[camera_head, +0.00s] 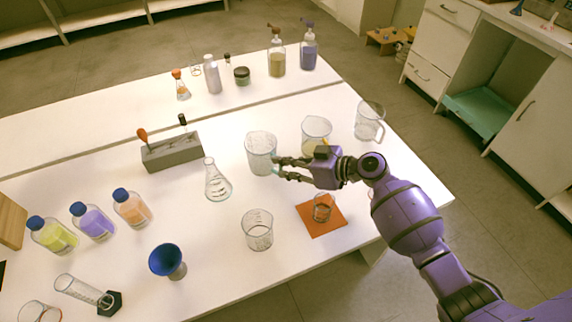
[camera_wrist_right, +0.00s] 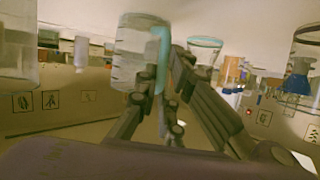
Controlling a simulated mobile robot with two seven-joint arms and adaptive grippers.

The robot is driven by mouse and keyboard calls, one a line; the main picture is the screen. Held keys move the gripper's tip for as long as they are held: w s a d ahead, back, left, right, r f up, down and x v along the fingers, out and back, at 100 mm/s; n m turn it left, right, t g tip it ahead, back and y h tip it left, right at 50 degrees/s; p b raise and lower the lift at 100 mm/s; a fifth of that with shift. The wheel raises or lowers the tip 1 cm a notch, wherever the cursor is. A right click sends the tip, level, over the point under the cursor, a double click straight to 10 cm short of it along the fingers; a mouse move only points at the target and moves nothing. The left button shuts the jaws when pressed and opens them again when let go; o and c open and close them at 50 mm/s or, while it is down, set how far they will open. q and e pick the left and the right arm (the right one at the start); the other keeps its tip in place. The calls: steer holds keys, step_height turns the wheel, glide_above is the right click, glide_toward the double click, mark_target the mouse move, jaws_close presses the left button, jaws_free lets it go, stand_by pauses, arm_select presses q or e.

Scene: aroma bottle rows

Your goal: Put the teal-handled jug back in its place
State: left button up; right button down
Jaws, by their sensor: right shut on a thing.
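The teal-handled jug (camera_head: 261,148) is a clear glass jug, upright in the middle of the white table. My right gripper (camera_head: 279,169) reaches in from the right and is shut on the jug's handle side. In the right wrist view the clear jug (camera_wrist_right: 132,60) shows close up, with its teal handle (camera_wrist_right: 161,58) between the fingers (camera_wrist_right: 160,85). I cannot tell whether the jug's base touches the table. My left gripper is not in view.
Two more jugs, one yellowish (camera_head: 316,133) and one clear (camera_head: 369,122), stand to the right. A conical flask (camera_head: 217,184), a beaker (camera_head: 257,232) and an orange mat (camera_head: 334,226) with a small glass are near. A grey block (camera_head: 172,153) stands left. Several bottles line the back.

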steer(key=shift+f, duration=0.2)
steer(key=shift+f, duration=0.2)
steer(key=c, duration=1.9)
jaws_free()
steer(key=shift+o, duration=0.2)
